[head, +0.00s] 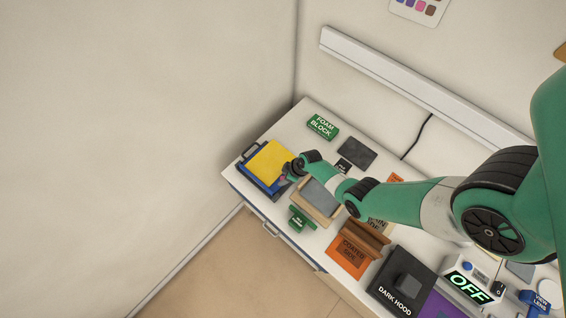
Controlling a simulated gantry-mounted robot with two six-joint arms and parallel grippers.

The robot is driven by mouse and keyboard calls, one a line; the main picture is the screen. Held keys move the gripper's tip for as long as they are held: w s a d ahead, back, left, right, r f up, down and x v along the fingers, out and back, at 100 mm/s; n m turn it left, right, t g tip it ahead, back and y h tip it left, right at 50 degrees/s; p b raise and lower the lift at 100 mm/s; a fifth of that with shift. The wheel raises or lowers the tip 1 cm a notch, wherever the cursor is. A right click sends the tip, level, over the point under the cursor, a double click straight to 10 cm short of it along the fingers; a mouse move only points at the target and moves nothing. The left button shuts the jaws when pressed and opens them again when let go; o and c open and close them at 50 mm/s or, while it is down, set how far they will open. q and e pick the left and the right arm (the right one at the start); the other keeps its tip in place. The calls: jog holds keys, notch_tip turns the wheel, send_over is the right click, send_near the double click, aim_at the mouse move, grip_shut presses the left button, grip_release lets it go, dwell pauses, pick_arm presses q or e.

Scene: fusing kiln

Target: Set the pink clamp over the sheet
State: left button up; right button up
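A yellow sheet (268,162) lies on a blue board with a dark frame at the far left end of the table. My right gripper (287,174) is at the right edge of the sheet, reaching in from the right. A small pink patch (283,180), which may be the pink clamp, shows at its fingertips; most of it is hidden by the gripper. I cannot tell whether the fingers are closed on it or whether it touches the sheet. My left gripper is not in view.
A green foam block (323,127) and a dark grey slab (357,153) lie behind the arm. A wooden tray (314,205), a green labelled piece (300,220), an orange "coated side" piece (349,257) and a dark hood (402,284) stand along the front.

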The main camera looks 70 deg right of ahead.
grip_shut()
jog(key=shift+w+m, duration=0.15)
jog(key=shift+m, duration=0.25)
jog(key=shift+w+d+m+h, duration=0.15)
jog(key=shift+w+m+h, duration=0.3)
jog(key=shift+m, duration=0.45)
jog(key=m, duration=0.1)
jog(key=m+h+b, duration=0.1)
jog(key=shift+w+d+f+m, duration=0.1)
jog(key=shift+w+d+m, duration=0.15)
jog(key=shift+w+m, duration=0.05)
jog(key=m+b, duration=0.1)
jog(key=m, duration=0.1)
jog(key=w+d+m+g+h+b, duration=0.1)
jog(key=m, duration=0.1)
jog(key=shift+d+h, duration=0.2)
jog(key=shift+h, duration=0.05)
jog(key=shift+w+d+m+g+h+b, duration=0.1)
jog(key=shift+d+m+g+h+b, duration=0.2)
jog(key=shift+m, duration=0.65)
jog(key=shift+w+d+m+g+b, duration=0.1)
jog(key=shift+d+m+g, duration=0.15)
jog(key=shift+m+g, duration=0.5)
jog(key=shift+m+t, duration=0.25)
jog(key=shift+m, duration=0.05)
